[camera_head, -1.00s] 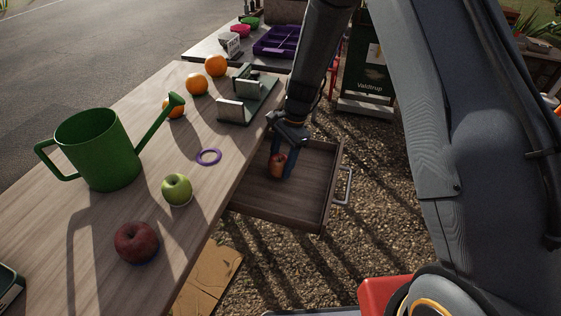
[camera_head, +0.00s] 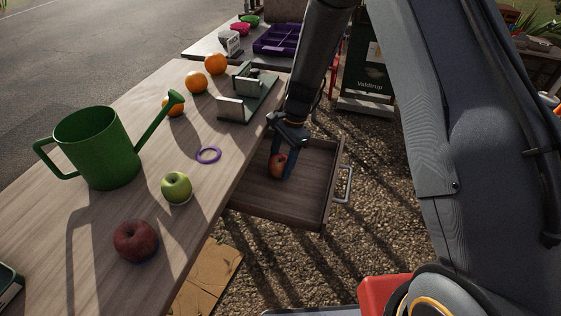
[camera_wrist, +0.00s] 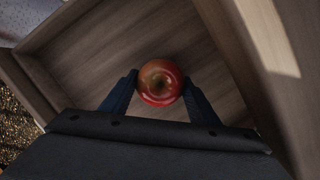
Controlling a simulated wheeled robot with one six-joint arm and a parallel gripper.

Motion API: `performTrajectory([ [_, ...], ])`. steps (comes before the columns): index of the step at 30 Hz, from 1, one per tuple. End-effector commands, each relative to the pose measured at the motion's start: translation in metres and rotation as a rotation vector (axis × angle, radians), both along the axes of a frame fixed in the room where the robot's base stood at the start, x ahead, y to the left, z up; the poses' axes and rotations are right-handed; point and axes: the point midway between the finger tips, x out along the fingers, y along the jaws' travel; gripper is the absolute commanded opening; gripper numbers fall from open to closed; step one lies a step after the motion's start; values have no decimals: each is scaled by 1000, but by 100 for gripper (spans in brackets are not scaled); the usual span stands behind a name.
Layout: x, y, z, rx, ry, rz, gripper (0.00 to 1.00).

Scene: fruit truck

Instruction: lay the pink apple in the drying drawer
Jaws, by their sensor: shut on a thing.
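The pink apple (camera_head: 277,167) looks orange-red in the head view and red with a yellowish patch in the wrist view (camera_wrist: 160,82). My gripper (camera_head: 284,162) is shut on it, one blue finger on each side, as the wrist view (camera_wrist: 159,92) also shows. The apple is inside the open wooden drawer (camera_head: 310,212), towards its left side. I cannot tell whether it touches the drawer floor.
On the table (camera_head: 65,225) stand a green watering can (camera_head: 98,148), a green apple (camera_head: 176,187), a dark red apple (camera_head: 135,241), a purple ring (camera_head: 208,155), several oranges and a grey-green stand (camera_head: 248,100). The front of the drawer is empty.

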Motion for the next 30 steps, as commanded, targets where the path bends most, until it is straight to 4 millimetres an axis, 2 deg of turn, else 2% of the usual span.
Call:
performTrajectory([
  [30, 0, 0, -7, 0, 0, 0, 28],
])
